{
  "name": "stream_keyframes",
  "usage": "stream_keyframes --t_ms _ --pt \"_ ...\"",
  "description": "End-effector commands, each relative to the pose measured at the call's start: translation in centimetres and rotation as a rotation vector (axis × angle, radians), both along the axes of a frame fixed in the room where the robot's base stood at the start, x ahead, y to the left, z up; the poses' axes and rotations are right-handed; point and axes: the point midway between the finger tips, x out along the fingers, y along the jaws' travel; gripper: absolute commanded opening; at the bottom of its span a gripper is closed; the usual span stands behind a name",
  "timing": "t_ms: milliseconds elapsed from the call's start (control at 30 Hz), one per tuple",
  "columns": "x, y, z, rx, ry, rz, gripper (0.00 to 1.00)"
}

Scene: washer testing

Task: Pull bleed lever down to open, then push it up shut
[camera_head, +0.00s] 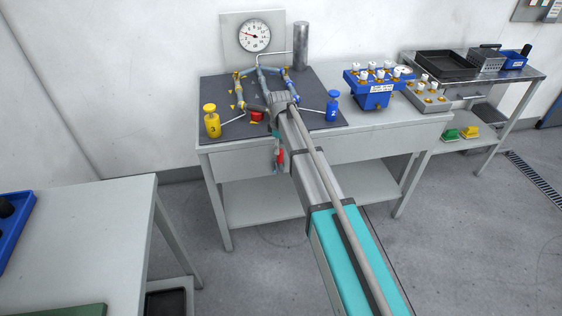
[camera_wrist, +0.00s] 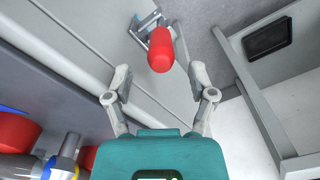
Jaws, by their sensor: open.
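The bleed lever shows in the wrist view as a rounded red handle (camera_wrist: 160,48) on a small metal bracket (camera_wrist: 148,22) fixed to the grey bench front. In the head view a small bit of red (camera_head: 281,157) shows at the bench's front edge, partly hidden by my arm. My gripper (camera_wrist: 160,76) is open, with one finger to each side of the handle's near end. Clear gaps show between the handle and both fingers; how deep the handle reaches between them I cannot tell. In the head view my gripper (camera_head: 277,141) is mostly hidden by my wrist.
In the wrist view, a red part (camera_wrist: 14,132) and pipework lie at lower left. Open floor lies before the bench.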

Motion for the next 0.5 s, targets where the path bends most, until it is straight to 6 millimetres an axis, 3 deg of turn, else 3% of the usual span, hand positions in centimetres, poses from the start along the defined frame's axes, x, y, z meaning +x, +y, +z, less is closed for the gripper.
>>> stream_keyframes --t_ms 500 --pt "0.0 0.0 -4.4 0.0 0.0 0.0 0.72"
